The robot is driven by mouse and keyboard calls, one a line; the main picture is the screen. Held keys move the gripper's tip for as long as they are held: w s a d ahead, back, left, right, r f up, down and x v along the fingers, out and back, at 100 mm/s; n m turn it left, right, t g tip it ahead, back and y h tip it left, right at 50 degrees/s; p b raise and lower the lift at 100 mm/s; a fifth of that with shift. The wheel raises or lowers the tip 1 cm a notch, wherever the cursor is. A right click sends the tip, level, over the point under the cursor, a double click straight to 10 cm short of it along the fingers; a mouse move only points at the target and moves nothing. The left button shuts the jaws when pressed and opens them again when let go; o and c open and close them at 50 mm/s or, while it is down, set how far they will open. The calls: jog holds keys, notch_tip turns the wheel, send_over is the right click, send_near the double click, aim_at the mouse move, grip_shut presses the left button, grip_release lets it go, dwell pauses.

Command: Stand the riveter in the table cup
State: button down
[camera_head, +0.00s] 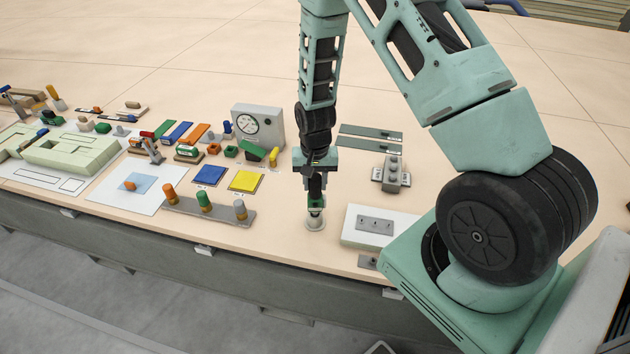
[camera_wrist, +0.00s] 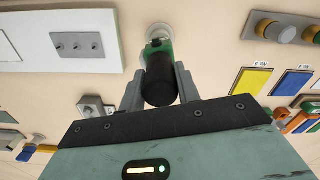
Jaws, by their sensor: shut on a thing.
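The riveter (camera_head: 316,201) is upright, with a green body and a dark handle; in the wrist view its black end (camera_wrist: 160,82) faces the camera. My gripper (camera_head: 316,184) is shut on it, and in the wrist view a grey finger stands on each side of the black part. The table cup (camera_head: 315,224) is a small pale round holder near the table's front edge, directly beneath the riveter. It also shows past the green body in the wrist view (camera_wrist: 158,29). The riveter's lower end is at the cup's mouth; I cannot tell how deep it sits.
A white box with a grey switch plate (camera_head: 376,224) stands right of the cup. A grey rack with several coloured-top pegs (camera_head: 212,209) stands to the left, with yellow (camera_head: 246,180) and blue (camera_head: 209,175) pads behind it. A gauge box (camera_head: 258,126) stands farther back.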

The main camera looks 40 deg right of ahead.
jog(key=shift+f+b, duration=0.75)
jog(key=shift+f, duration=0.35)
jog(key=c, duration=0.9)
grip_release()
jog(key=shift+r, duration=0.1)
notch_tip(320, 180, up, 17)
jog(key=shift+r+b, duration=0.15)
jog(key=shift+b, duration=1.1)
